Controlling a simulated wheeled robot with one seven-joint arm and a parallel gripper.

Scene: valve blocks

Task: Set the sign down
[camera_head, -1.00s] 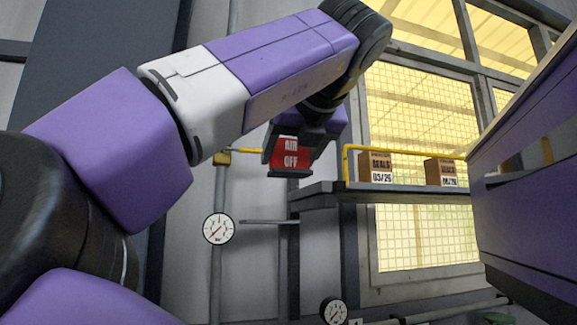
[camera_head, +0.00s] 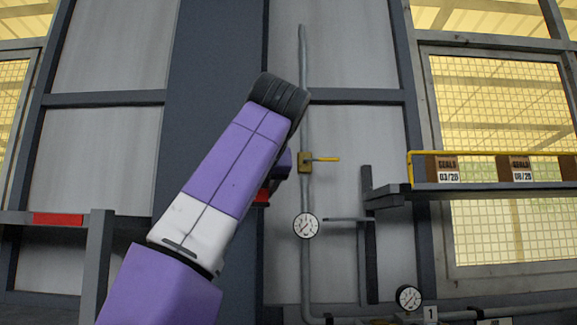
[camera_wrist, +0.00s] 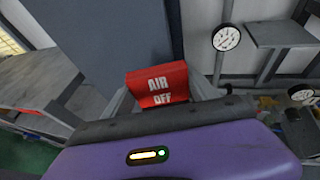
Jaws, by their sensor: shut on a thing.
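The red sign (camera_wrist: 157,84) reading "AIR OFF" is held between the fingers of my gripper (camera_wrist: 160,97) in the wrist view. It is up in the air, with its lettering facing the wrist camera. In the head view only a small red piece of the sign (camera_head: 263,195) shows behind my arm. My gripper is mostly hidden there by my own forearm. The valve (camera_head: 305,162) with a yellow handle sits on the vertical pipe, just right of my gripper in the picture.
A grey shelf (camera_head: 475,190) with a yellow rail holds brown boxes (camera_head: 437,167) on the right. A grey ledge (camera_head: 20,217) with a red patch (camera_head: 58,219) is at the left. A round gauge (camera_head: 306,225) is on the pipe, another (camera_head: 409,297) lower right.

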